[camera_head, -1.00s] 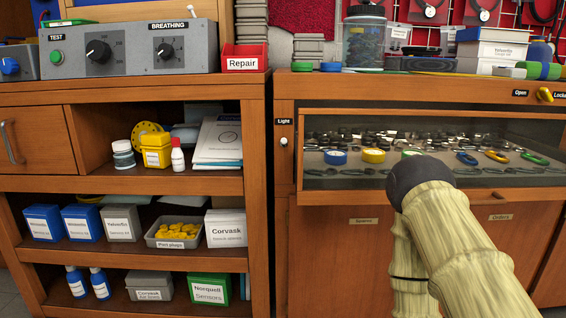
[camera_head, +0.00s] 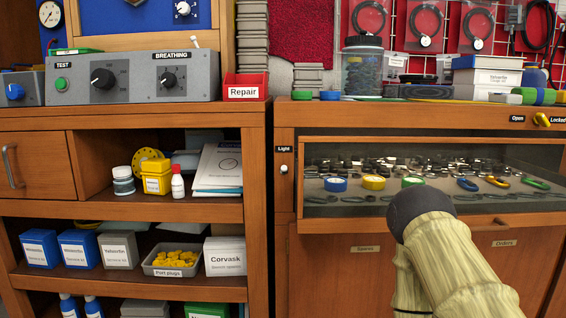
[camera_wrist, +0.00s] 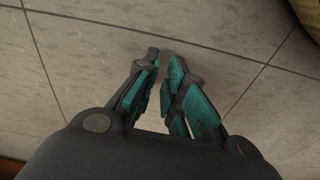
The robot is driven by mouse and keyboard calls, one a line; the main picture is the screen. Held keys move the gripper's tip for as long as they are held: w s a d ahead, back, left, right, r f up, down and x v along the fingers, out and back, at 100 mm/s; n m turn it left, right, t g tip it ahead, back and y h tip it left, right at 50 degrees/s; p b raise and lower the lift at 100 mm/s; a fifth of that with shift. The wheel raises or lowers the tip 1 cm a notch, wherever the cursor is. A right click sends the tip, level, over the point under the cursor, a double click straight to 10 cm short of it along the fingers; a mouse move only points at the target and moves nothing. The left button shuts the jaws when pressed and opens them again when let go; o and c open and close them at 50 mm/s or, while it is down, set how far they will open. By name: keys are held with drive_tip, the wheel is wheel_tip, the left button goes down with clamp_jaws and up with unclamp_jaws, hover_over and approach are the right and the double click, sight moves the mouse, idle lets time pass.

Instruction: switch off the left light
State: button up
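The light switch (camera_head: 284,169) is a small white toggle on the wooden upright at the left end of the glass display drawer. A black "Light" label (camera_head: 284,149) sits just above it. In the head view my sleeved arm is at the lower right, in front of the drawer, and my gripper is out of sight there. In the wrist view my gripper (camera_wrist: 166,56) points over floor tiles, its two dark and teal fingers narrowly apart with nothing between them. The switch is not in the wrist view.
The glass drawer (camera_head: 330,211) holds several coloured round pieces. Open shelves (camera_head: 215,212) with boxes and bottles stand left of the switch. The counter carries a grey test panel (camera_head: 135,92) and a red Repair bin (camera_head: 246,88). A yellow knob (camera_head: 541,119) is at the upper right.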

drive_tip(key=shift+g, duration=0.4)
drive_tip(key=s+r+p, duration=0.1)
drive_tip(key=r+p, duration=0.3)
drive_tip(key=p, duration=0.1)
drive_tip(key=s+r+p, duration=0.1)
drive_tip(key=r+p, duration=0.3)
drive_tip(key=p, duration=0.1)
drive_tip(key=s+r+p, duration=0.1)
drive_tip(key=r+p, duration=0.3)
drive_tip(key=p, duration=0.2)
drive_tip(key=shift+s+d+r, duration=0.2)
drive_tip(key=shift+s, duration=0.1)
clamp_jaws()
drive_tip(key=shift+s+r+p, duration=0.35)
drive_tip(key=shift+r+p, duration=0.2)
drive_tip(key=shift+p, duration=0.5)
drive_tip(key=shift+s, duration=0.1)
